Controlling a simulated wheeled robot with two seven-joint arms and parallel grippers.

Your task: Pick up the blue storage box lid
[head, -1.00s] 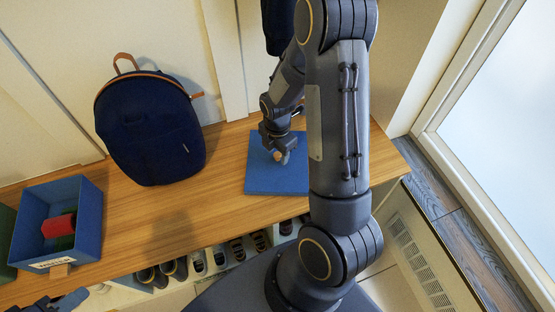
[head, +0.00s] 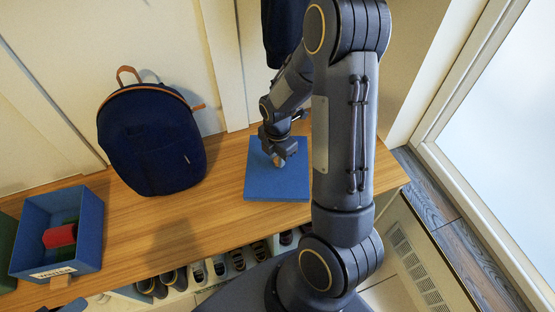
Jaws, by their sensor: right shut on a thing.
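The blue storage box lid (head: 262,187) is a flat blue square at the right part of the wooden bench top. It appears to lie flat on the wood. A small light knob shows at its middle, between my fingertips. My right gripper (head: 279,160) points down over the lid and is shut on this knob. My forearm covers the area just right of the lid. Only a small dark piece, perhaps of my left gripper, shows at the bottom left edge, and its jaws cannot be made out.
An open blue box (head: 88,232) with a red and a green item inside stands at the bench's left end. A dark blue backpack (head: 150,140) leans on the wall. Several shoes (head: 219,268) sit in cubbies below.

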